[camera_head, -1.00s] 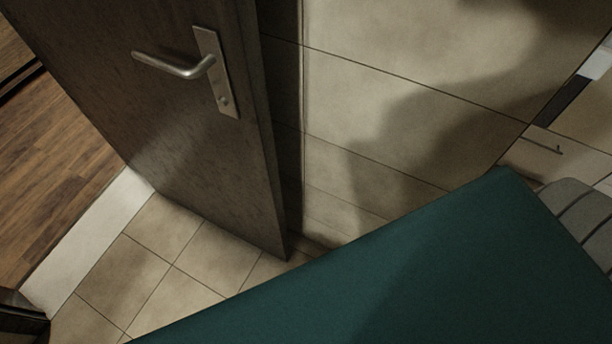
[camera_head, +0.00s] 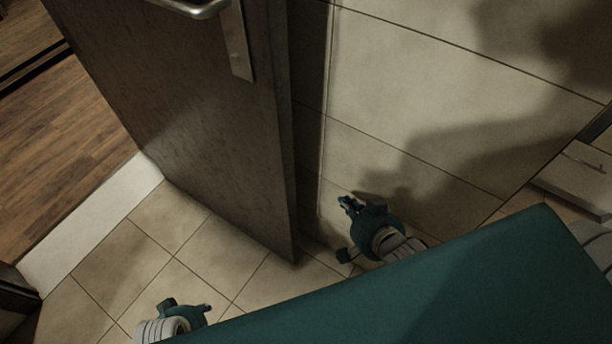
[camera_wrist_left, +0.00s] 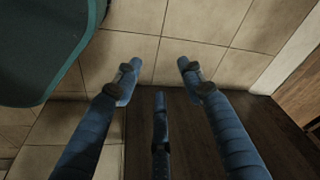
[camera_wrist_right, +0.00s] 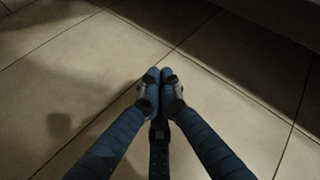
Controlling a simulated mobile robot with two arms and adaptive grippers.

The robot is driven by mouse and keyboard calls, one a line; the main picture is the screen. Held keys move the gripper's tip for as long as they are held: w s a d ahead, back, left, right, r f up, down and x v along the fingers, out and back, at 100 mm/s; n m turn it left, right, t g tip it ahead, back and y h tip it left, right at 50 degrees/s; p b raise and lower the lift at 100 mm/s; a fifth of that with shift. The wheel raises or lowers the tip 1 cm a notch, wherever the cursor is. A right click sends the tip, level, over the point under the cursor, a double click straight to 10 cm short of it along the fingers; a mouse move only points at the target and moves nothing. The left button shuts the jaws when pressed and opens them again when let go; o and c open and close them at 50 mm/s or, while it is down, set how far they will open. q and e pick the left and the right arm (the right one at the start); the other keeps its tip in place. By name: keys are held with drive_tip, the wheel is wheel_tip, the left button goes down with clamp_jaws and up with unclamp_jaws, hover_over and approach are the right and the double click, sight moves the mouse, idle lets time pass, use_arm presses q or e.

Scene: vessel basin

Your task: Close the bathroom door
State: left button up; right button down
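The dark brown bathroom door (camera_head: 200,130) stands open in the head view. Its metal handle (camera_head: 195,8) is cut off at the top edge. My right gripper (camera_head: 347,203) is in front of the tiled wall, to the right of the door's lower edge and apparently apart from it. In the right wrist view its two fingertips (camera_wrist_right: 160,74) meet with nothing between them. My left gripper (camera_head: 205,308) is low in the head view, over the floor tiles. In the left wrist view its fingers (camera_wrist_left: 158,72) are spread and empty, with the dark door surface (camera_wrist_left: 190,130) behind them.
A white threshold (camera_head: 90,225) separates the tiled floor (camera_head: 150,245) from the wooden floor (camera_head: 60,125) at left. The tiled wall (camera_head: 430,100) rises close on the right. A pale cabinet (camera_head: 575,180) stands at the far right.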

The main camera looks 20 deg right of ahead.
use_arm(q)
drive_tip(key=s+f, duration=0.3)
drive_tip(key=f, duration=0.4)
drive_tip(key=s+f, duration=0.2)
drive_tip(key=f, duration=0.5)
use_arm(e)
wheel_tip(320, 180, up, 7)
drive_tip(key=a+m+t+y, duration=0.2)
drive_tip(key=m+t+y, duration=0.3)
drive_tip(key=m+t, duration=0.15)
drive_tip(key=b+x, duration=0.1)
drive_tip(key=x, duration=1)
use_arm(q)
drive_tip(key=r, duration=0.1)
drive_tip(key=w+r, duration=0.2)
drive_tip(key=shift+w+a+r, duration=0.15)
drive_tip(key=shift+w+r, duration=0.1)
drive_tip(key=shift+r, duration=0.15)
use_arm(e)
drive_tip(key=s+a, duration=0.3)
drive_tip(key=shift+a+m, duration=0.1)
drive_tip(key=shift+m, duration=0.15)
